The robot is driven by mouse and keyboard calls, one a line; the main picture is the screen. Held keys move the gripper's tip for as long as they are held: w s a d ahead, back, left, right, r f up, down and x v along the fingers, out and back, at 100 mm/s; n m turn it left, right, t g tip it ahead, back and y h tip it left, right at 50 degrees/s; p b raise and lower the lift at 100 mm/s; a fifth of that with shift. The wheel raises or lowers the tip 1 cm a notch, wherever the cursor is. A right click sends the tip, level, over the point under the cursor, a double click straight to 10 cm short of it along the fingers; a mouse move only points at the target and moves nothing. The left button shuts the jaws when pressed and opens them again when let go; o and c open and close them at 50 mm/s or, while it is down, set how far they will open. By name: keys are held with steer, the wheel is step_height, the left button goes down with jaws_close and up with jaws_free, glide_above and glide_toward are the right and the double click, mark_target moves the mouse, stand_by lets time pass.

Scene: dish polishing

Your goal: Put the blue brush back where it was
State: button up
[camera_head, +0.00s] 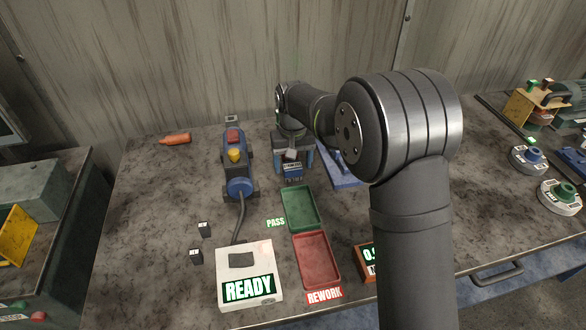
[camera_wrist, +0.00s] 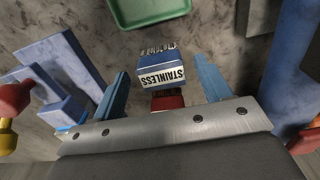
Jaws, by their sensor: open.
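The blue brush (camera_wrist: 162,70) has a block labelled STAINLESS, with bristles at one end and a red part at the other. In the head view the brush (camera_head: 292,171) is between the green tray and my gripper (camera_head: 293,159). In the wrist view my gripper (camera_wrist: 161,82) is open, with one blue finger on each side of the brush and visible gaps to it. A blue stand (camera_wrist: 62,68) is left of the fingers in the wrist view. In the head view the stand (camera_head: 342,178) is partly hidden by my arm.
A blue polisher (camera_head: 239,187) with a yellow knob stands left of my gripper. A green tray (camera_head: 301,208), a red tray (camera_head: 317,260) and a READY box (camera_head: 249,272) are in front. An orange bottle (camera_head: 175,139) lies at the back left. The table's left side is mostly clear.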

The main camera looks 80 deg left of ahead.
mark_target(293, 167)
step_height(293, 167, up, 9)
steer(key=shift+r, duration=0.15)
stand_by(0.4)
steer(key=shift+f, duration=3.95)
